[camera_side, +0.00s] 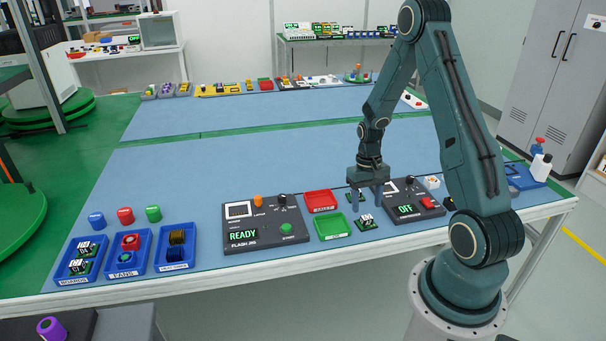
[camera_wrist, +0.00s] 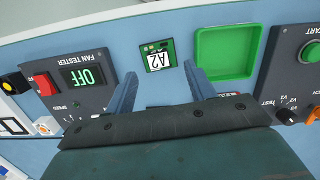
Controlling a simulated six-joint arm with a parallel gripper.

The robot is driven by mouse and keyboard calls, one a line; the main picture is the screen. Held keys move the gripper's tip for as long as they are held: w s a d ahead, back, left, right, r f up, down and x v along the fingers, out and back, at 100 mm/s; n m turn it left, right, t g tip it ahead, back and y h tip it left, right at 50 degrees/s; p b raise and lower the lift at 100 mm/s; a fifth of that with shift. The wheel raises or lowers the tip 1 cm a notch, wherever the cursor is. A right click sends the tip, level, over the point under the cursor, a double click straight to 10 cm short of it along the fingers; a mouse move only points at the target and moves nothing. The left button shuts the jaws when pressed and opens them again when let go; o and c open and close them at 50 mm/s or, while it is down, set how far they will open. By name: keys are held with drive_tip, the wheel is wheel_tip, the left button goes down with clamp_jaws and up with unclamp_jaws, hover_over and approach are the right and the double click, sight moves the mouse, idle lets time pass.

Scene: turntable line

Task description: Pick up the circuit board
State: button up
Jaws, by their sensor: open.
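A small green circuit board with a white label reading A2 (camera_wrist: 157,55) lies flat on the blue table. In the side view this board (camera_side: 367,222) is just right of the green tray. My gripper (camera_side: 366,204) points down above the table, close behind the board. Its jaws are open and empty. In the wrist view the two fingers (camera_wrist: 158,76) stand apart, with the board just past their tips and roughly between their lines. Two more circuit boards (camera_side: 83,256) sit in the blue tray marked BOARDS. A small dark green piece (camera_side: 355,197) shows behind my fingers; I cannot tell what it is.
The green tray (camera_side: 332,236) and red tray (camera_side: 321,208) are left of the gripper, beside the flash jig (camera_side: 266,246). The fan tester (camera_side: 412,215), reading OFF, stands close on the right. Blue parts trays (camera_side: 121,276) are far left. The table behind is mostly clear.

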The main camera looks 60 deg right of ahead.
sight(367, 217)
drive_tip(key=shift+s+a+f, duration=0.1)
drive_tip(key=shift+s+f, duration=0.1)
drive_tip(key=shift+f, duration=0.9)
drive_tip(key=shift+s+a+f, duration=0.1)
drive_tip(key=shift+s+f, duration=0.05)
drive_tip(key=shift+f, duration=0.95)
drive_tip(key=c, duration=1.1)
